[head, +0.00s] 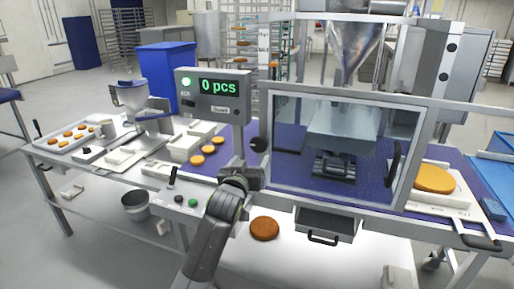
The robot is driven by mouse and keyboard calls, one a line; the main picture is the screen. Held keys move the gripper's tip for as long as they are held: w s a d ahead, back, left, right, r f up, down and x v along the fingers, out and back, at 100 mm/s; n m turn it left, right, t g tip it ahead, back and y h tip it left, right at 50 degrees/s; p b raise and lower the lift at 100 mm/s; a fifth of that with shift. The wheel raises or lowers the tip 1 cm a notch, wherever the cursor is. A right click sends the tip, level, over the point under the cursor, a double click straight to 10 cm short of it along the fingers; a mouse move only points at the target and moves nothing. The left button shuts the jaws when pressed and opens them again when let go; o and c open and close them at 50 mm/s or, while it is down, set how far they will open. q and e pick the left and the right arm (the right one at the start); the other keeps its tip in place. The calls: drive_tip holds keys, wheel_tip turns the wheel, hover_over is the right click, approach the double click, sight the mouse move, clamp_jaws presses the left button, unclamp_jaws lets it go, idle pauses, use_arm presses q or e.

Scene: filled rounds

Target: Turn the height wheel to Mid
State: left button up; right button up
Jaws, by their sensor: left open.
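My left arm reaches up from the bottom middle, and my left gripper (248,168) is at the front left of the machine's clear-windowed guard (345,92). The gripper is open. A dark round knob (259,144) shows just above and to the right of it, beside the guard's left post. I cannot tell whether this knob is the height wheel, whether the fingers touch it, or where any Mid mark is. My right gripper is not in view.
A display (212,93) reads "0 pcs" with a green light. A control box (185,200) with buttons is left of my arm. Orange-brown rounds lie on the purple belt (225,133). A brown round (264,228) lies below the machine, left of a grey drawer (325,224).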

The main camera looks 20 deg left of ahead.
sight(258, 147)
use_arm(q)
drive_tip(key=w+p, duration=0.1)
drive_tip(key=w, duration=0.5)
drive_tip(key=shift+w+a, duration=0.1)
drive_tip(key=shift+w, duration=0.85)
drive_tip(key=shift+c, duration=0.3)
drive_tip(key=c, duration=0.9)
